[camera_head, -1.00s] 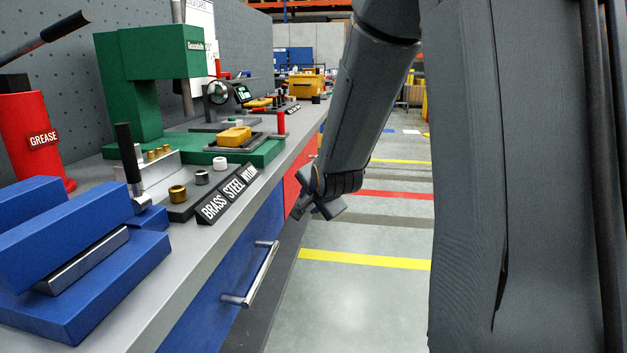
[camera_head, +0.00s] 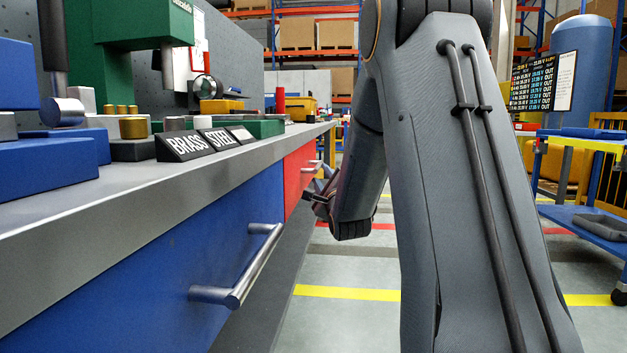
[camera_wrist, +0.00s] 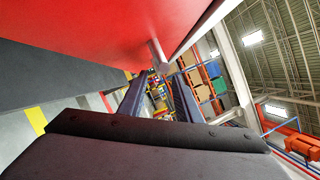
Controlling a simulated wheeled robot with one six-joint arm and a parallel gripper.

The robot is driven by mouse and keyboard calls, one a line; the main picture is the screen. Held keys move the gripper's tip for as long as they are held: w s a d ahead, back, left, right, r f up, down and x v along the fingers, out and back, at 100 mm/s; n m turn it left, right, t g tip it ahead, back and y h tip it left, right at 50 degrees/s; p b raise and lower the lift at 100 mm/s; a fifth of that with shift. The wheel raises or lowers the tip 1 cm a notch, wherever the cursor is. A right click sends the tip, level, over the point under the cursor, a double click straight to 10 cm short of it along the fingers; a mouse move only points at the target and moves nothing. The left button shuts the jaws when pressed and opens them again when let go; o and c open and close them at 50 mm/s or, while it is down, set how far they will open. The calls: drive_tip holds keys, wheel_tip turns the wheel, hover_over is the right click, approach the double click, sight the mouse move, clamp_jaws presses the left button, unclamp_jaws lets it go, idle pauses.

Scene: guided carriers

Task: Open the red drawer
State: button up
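The red drawer (camera_head: 297,178) is in the bench front, beyond a blue drawer, and looks shut. Its silver handle (camera_head: 311,167) is partly in view. My gripper (camera_head: 318,190) is just in front of the red drawer, close to the handle. In the wrist view the red face (camera_wrist: 95,22) fills the upper left, with the handle bar (camera_wrist: 195,32) sticking out from it. My two fingers (camera_wrist: 158,88) are apart with nothing between them. The handle lies beyond and above the fingertips; I cannot tell whether they touch it.
The blue drawer (camera_head: 190,265) with its protruding silver handle (camera_head: 245,270) is nearer on the left. The bench top (camera_head: 130,205) overhangs both drawers. A blue cart (camera_head: 590,220) stands at the right. Striped floor (camera_head: 345,325) beside the bench is clear.

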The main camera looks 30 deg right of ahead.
sight(318, 164)
drive_tip(key=b+x, duration=0.1)
drive_tip(key=x, duration=0.1)
drive_tip(key=b+x, duration=0.1)
drive_tip(key=x, duration=0.1)
drive_tip(key=b+x, duration=0.1)
drive_tip(key=x, duration=0.1)
drive_tip(key=shift+w+d, duration=0.3)
drive_tip(key=shift+d, duration=0.1)
drive_tip(key=shift+w+d+r, duration=0.15)
drive_tip(key=shift+w+r, duration=0.05)
drive_tip(key=shift+w, duration=0.5)
clamp_jaws()
